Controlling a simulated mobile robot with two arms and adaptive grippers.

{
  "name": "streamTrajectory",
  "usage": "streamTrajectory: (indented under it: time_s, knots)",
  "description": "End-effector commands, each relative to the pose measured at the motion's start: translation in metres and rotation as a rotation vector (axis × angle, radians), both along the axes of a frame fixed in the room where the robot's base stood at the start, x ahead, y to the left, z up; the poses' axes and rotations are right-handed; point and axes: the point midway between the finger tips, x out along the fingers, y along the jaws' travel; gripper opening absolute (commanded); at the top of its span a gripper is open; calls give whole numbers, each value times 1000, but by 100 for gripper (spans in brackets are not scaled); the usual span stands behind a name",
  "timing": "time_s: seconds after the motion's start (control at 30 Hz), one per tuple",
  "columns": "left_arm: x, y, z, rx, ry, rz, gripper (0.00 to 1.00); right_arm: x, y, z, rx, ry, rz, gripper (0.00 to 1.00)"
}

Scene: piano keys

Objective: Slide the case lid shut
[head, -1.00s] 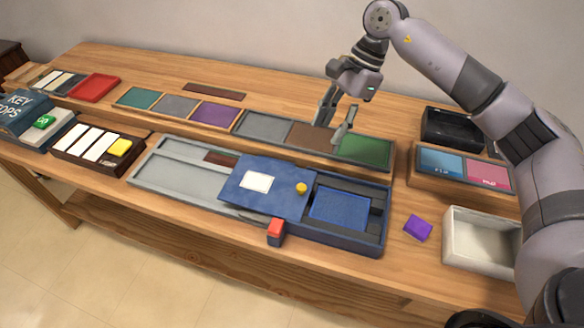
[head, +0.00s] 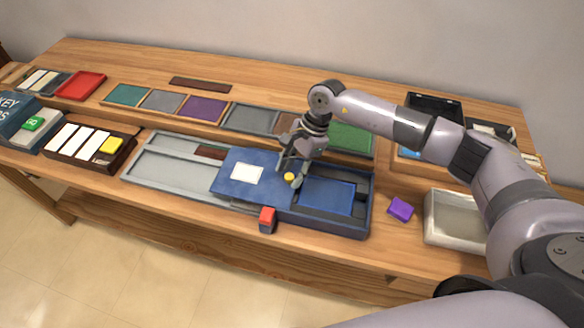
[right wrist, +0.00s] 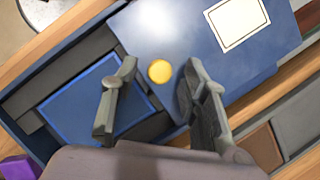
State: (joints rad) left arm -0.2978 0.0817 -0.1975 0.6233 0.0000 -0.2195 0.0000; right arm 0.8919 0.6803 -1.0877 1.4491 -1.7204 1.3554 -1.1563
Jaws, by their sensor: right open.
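The blue case lid (head: 232,184) with a white label and a yellow knob (head: 289,177) lies partly over the case. The right part of the dark blue case (head: 364,205) is open and shows a blue panel (head: 326,196). The left part of the lid rests over a grey tray. My right gripper (head: 290,175) is down at the knob. In the right wrist view, the yellow knob (right wrist: 160,71) sits between its two open fingers (right wrist: 157,92), with a gap on both sides. The lid (right wrist: 185,40) fills the area beyond. My left gripper is out of view.
A red-topped block (head: 267,220) stands at the front edge of the case. A purple block (head: 400,209) and a white bin (head: 455,222) are to the right. The grey tray (head: 165,172) lies to the left. A row of coloured trays (head: 203,108) runs behind.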

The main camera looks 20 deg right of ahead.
Motion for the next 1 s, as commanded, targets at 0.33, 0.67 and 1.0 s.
streamTrajectory:
  time_s: [0.33, 0.67, 1.0]
  knots:
    - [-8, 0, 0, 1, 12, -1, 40, 0, 1, -2, 0, -1, 1, 37]
    - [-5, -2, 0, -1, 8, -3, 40, 0, 1, -1, 0, -1, 0, 15]
    - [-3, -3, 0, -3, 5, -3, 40, 0, 0, -1, 0, -1, 0, 0]
